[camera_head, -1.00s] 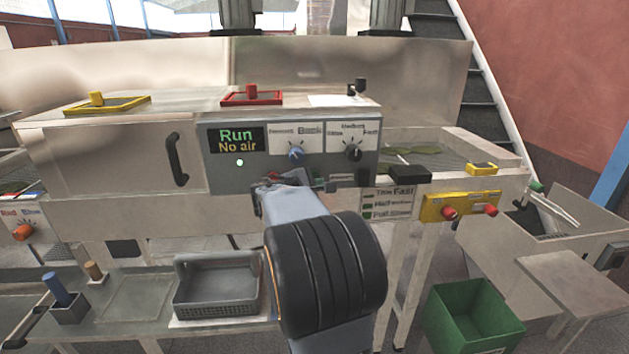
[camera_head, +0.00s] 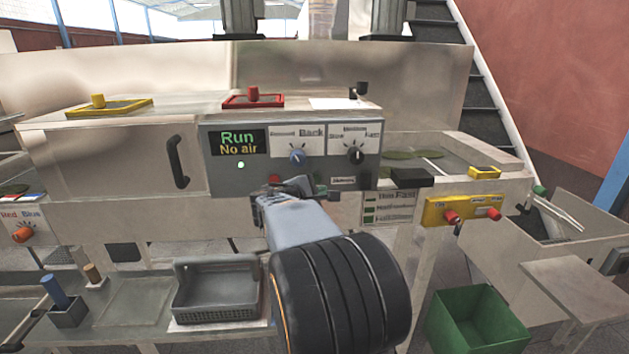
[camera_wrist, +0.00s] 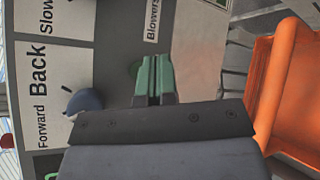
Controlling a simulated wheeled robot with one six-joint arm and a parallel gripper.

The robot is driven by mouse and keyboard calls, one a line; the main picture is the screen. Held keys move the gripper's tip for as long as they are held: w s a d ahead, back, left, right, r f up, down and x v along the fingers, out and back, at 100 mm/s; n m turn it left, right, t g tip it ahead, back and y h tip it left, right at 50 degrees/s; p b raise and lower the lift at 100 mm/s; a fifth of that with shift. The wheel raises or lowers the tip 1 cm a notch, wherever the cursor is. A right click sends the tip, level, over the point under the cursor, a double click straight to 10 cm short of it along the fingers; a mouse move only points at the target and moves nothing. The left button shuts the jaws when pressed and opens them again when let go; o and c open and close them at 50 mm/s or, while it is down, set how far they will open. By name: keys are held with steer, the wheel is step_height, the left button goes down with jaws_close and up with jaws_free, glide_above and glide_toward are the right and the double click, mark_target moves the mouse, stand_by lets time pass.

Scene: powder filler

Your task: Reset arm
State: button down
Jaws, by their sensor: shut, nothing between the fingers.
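My gripper (camera_head: 288,190) is just in front of the lower part of the grey control panel (camera_head: 225,170), with my forearm reaching in from below. In the wrist view the green fingertips (camera_wrist: 154,75) are together with nothing between them. The panel's display (camera_head: 238,142) reads "Run" and "No air". A blue knob (camera_head: 297,157) sits under the "Back" label and also shows in the wrist view (camera_wrist: 86,102). A black knob (camera_head: 355,155) is to its right. A red button (camera_head: 274,180) shows just left of my gripper, and a green button (camera_head: 320,180) is partly covered by it.
A grey basket (camera_head: 215,305) sits on the lower shelf, and a green bin (camera_head: 468,330) stands at lower right. An orange object (camera_wrist: 290,90) fills the right of the wrist view.

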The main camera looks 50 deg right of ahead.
stand_by(0.3)
steer(key=s+a+f+m+g+y, duration=0.1)
steer(key=s+a+f+m+y, duration=0.1)
steer(key=a+f+m+y, duration=0.25)
steer(key=s+a+f+m+y, duration=0.1)
steer(key=s+a+f+y, duration=0.2)
steer(key=a+f, duration=0.35)
steer(key=s+a+f+m+t+y, duration=0.1)
steer(key=a+y, duration=0.3)
steer(key=a, duration=0.7)
steer(key=s+a+f+t+y, duration=0.1)
steer(key=s+a+t+y, duration=0.1)
steer(key=a, duration=0.9)
steer(key=shift+s+a+m+y+p, duration=0.35)
steer(key=shift+s+y, duration=0.4)
steer(key=shift+y, duration=0.3)
steer(key=shift+w+f, duration=0.1)
